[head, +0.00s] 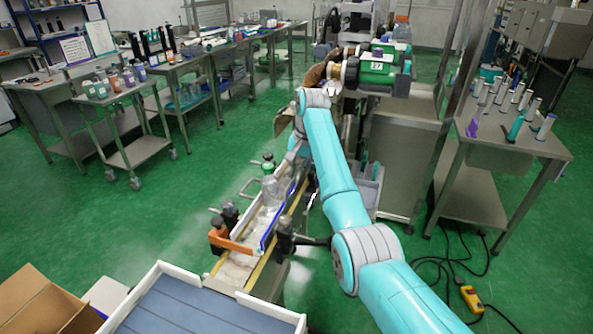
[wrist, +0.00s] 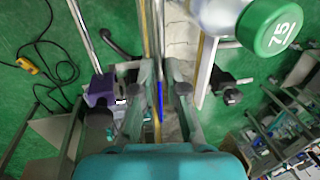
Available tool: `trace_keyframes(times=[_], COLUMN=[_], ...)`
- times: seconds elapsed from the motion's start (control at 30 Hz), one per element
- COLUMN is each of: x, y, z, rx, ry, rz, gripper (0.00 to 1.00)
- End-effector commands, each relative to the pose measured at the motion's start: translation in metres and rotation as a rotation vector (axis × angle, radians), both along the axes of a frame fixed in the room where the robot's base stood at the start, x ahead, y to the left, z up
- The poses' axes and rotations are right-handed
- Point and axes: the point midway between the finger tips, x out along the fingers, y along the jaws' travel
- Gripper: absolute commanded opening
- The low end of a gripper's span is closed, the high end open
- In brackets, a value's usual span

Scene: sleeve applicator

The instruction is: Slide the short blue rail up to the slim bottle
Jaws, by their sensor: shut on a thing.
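The short blue rail (head: 270,231) runs along the right side of the narrow conveyor in the head view. Its blue strip (wrist: 160,100) shows between my fingers in the wrist view. My gripper (wrist: 162,86) is shut on the rail, with one finger on each side. The clear bottle (head: 270,192) with a green cap stands upright on the conveyor. In the wrist view the bottle (wrist: 215,14) is at the upper right, its cap marked 75. A strip of pale belt shows between rail and bottle there. My fingertips are hard to make out in the head view.
A blue-grey tray (head: 160,270) with white walls lies in front. A purple clamp block (wrist: 101,90) sits left of my fingers. Green floor is open left of the conveyor.

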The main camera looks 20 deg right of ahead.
Motion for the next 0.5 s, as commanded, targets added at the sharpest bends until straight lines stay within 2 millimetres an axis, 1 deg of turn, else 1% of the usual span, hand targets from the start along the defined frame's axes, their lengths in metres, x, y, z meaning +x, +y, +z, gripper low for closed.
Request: trace_keyframes(times=[0.07,0.3,0.5], x=[0.002,0.018,0.024], y=[0.003,0.025,0.033], z=[0.001,0.001,0.001], rx=[0.0,0.001,0.001], ry=[0.0,-0.001,-0.004], rz=[0.001,0.001,0.0], gripper=[0.0,0.0,0.0])
